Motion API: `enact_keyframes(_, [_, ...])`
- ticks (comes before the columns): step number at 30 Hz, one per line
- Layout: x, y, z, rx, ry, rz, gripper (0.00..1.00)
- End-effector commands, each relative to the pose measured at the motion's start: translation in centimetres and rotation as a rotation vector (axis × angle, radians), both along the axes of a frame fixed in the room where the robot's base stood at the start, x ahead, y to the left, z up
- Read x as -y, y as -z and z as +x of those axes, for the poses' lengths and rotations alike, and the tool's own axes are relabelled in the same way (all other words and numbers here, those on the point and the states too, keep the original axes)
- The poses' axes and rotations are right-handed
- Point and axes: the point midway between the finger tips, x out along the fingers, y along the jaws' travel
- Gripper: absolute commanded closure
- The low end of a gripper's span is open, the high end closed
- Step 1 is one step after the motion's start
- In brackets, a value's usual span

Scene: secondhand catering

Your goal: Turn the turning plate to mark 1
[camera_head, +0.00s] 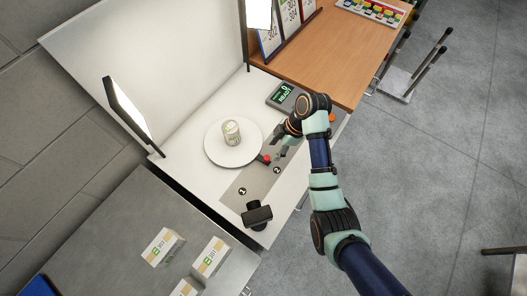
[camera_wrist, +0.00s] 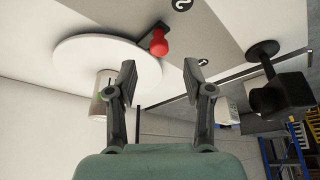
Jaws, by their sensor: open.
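The turning plate (camera_head: 214,152) is a round white disc on the white table, with a labelled can (camera_head: 231,133) standing on it. A dark arm with a red knob (camera_head: 265,158) sticks out from its rim; the red knob (camera_wrist: 158,42) also shows in the wrist view. Round dark marks lie on a grey strip: one (camera_head: 242,191) farther from my gripper, another (camera_head: 277,170) near the knob. One mark in the wrist view (camera_wrist: 182,4) looks like a 2; a mark 1 cannot be made out. My gripper (camera_wrist: 160,80) is open and empty, the knob showing beyond the gap between its fingers.
A black camera-like device (camera_head: 256,215) stands at the table's front end. A display box (camera_head: 284,94) reading "0 READY" stands behind my gripper. A lamp panel (camera_head: 128,110) rises at the left edge. White cartons (camera_head: 210,257) sit on the neighbouring grey table.

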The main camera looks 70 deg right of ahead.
Motion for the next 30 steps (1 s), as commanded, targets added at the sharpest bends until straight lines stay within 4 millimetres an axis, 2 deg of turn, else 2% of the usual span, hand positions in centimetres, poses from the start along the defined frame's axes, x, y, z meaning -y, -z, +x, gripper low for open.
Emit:
enact_keyframes(3, [-0.6,2.4,0.7,-0.002,-0.001,0.003,0.48])
enact_keyframes(9, [-1.0,4.8,1.6,-0.002,0.001,0.000,0.48])
enact_keyframes(18, [-1.1,5.1,1.8,-0.001,0.001,-0.002,0.48])
enact_keyframes(27, [-1.1,5.1,1.8,-0.001,0.001,-0.002,0.98])
enact_keyframes(30, [-1.1,5.1,1.8,-0.001,0.001,-0.002,1.00])
